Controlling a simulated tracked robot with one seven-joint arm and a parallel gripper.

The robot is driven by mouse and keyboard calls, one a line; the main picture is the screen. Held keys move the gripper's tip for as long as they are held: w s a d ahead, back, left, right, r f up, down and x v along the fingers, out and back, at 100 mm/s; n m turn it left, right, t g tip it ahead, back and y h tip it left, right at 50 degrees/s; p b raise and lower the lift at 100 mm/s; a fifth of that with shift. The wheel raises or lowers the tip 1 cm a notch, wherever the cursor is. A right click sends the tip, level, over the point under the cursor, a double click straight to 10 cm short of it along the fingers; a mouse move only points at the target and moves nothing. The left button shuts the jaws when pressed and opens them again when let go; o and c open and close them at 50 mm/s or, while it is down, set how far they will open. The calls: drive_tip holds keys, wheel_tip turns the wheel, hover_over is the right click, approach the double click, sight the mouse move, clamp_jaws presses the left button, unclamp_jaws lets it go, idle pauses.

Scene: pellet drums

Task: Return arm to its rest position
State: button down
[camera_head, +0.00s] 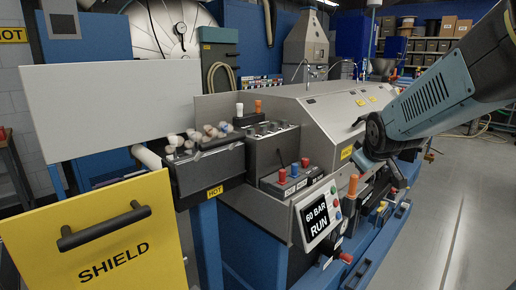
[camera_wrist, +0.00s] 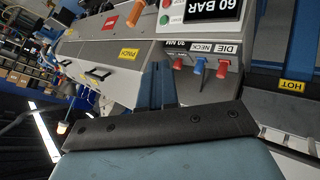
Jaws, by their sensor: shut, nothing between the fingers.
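My arm reaches in from the right in the head view, over the right side of the machine. The fingers point towards the machine's front panel, near a yellow PINCH label (camera_wrist: 129,54). In the head view the gripper's fingertips are not clearly seen.
The extruder machine (camera_head: 330,110) stands in the middle, with a control screen (camera_head: 317,218) reading 60 BAR RUN. An orange-topped handle (camera_head: 353,185) stands near my arm. A yellow SHIELD panel (camera_head: 105,245) is at front left. The floor (camera_head: 455,200) at right is clear.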

drive_tip(key=s+a+r+m+g, duration=0.1)
drive_tip(key=s+a+m, duration=0.1)
drive_tip(key=s, duration=0.8)
drive_tip(key=s+a+r+m+g+y, duration=0.1)
drive_tip(key=s+m, duration=0.3)
drive_tip(key=s, duration=0.6)
drive_tip(key=shift+s+a+r+g+y, duration=0.2)
drive_tip(key=shift+s+a+g+y, duration=0.15)
drive_tip(key=shift+a+g, duration=0.5)
